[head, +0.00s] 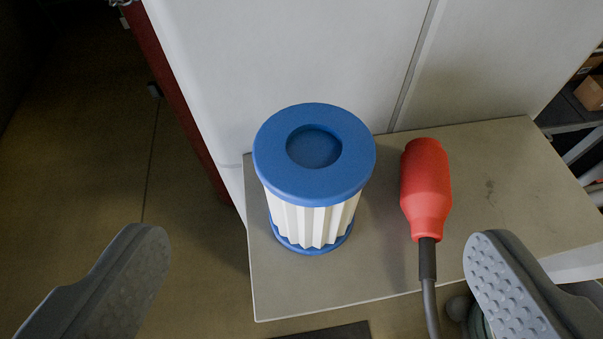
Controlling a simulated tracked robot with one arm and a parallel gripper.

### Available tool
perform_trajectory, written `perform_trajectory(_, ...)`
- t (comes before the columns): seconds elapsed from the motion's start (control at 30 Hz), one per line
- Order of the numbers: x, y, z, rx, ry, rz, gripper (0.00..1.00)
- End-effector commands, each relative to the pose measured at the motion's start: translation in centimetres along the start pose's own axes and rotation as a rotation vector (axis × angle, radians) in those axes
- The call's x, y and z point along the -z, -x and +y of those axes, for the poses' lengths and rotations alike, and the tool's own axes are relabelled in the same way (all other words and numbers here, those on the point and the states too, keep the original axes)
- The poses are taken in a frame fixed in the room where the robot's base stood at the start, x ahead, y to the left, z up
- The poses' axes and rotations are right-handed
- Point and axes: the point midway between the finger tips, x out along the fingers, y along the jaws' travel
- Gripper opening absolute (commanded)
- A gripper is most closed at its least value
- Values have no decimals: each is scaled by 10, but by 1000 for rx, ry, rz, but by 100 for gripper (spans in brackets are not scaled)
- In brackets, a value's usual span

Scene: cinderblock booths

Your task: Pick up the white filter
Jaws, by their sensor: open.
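The white filter (314,222) stands upright on a grey-beige tabletop (375,282), near its left edge. It has a pleated white body between a blue top cap with a round recess and a blue bottom ring. My gripper (312,265) is open, with one grey finger at the lower left and the other at the lower right. The filter lies between and beyond the fingertips, and neither finger touches it. Nothing is between the fingers in their grasp.
A white panel wall (290,60) rises right behind the table. Open floor (90,170) lies to the left. Shelving with a box (590,93) is at the far right.

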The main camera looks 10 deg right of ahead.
Motion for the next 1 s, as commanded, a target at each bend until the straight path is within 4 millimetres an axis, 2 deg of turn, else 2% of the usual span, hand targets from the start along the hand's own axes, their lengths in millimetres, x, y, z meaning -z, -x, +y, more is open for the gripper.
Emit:
perform_trajectory(0.1,-2,-15,0,0,0,-2,88)
perform_trajectory(0.6,-3,-64,-1,1,1,-3,88)
perform_trajectory(1.0,-1,-78,-1,1,1,0,88)
